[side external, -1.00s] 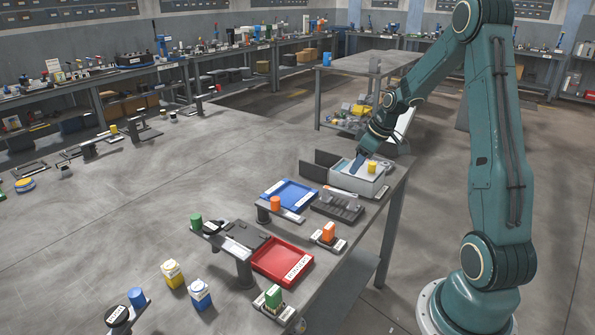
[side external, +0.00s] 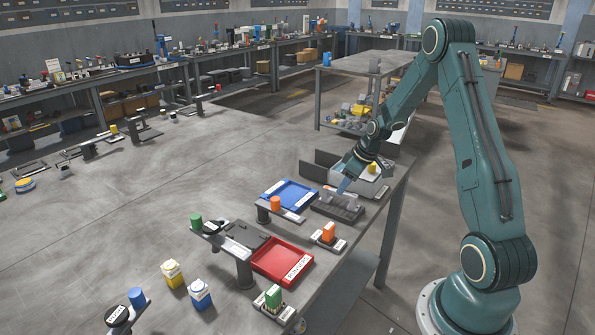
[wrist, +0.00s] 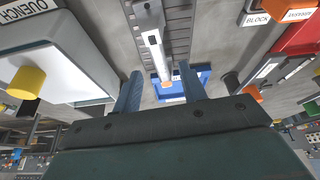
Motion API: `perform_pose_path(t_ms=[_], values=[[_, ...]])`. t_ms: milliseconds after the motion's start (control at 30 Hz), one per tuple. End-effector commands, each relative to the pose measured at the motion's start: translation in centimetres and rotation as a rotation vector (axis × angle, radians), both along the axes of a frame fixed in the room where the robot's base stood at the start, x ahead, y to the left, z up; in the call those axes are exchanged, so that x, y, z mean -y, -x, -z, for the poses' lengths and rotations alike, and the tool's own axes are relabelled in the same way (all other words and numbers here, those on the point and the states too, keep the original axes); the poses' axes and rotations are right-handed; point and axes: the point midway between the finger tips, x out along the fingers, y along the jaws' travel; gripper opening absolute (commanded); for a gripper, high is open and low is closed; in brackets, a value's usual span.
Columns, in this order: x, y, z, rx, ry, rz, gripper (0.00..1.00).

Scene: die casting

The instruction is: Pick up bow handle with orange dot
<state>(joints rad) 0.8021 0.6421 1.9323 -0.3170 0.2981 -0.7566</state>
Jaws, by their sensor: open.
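In the wrist view a pale grey bow handle (wrist: 154,42) with a dark square mark runs lengthwise along the rack (wrist: 180,22). A small orange patch shows beyond its lower end; I cannot tell whether it is a dot on the handle or a thing behind it. My gripper (side external: 346,187) is at the rack, tilted down. Its two blue fingers (wrist: 160,72) are open, one on each side of the handle's line; contact is not visible.
A grey-white quench box (wrist: 60,50) with a yellow knob (wrist: 27,82) stands close beside my gripper. A blue tray (side external: 290,194), an orange cylinder (side external: 275,203), a red tray (side external: 282,262) and an orange block (side external: 328,232) stand nearby.

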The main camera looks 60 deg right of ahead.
Motion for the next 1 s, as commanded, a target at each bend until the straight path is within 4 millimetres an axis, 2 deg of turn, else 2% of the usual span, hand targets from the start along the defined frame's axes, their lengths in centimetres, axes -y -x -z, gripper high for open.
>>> perform_pose_path(t_ms=[267, 733, 1000], values=[[0.0, -0.1, 0.3, -0.001, 0.0, 0.0, 0.42], [-0.3, -1.5, 4.4, -0.001, 0.0, 0.0, 0.42], [-0.3, -1.7, 5.0, 0.0, 0.001, 0.001, 0.42]])
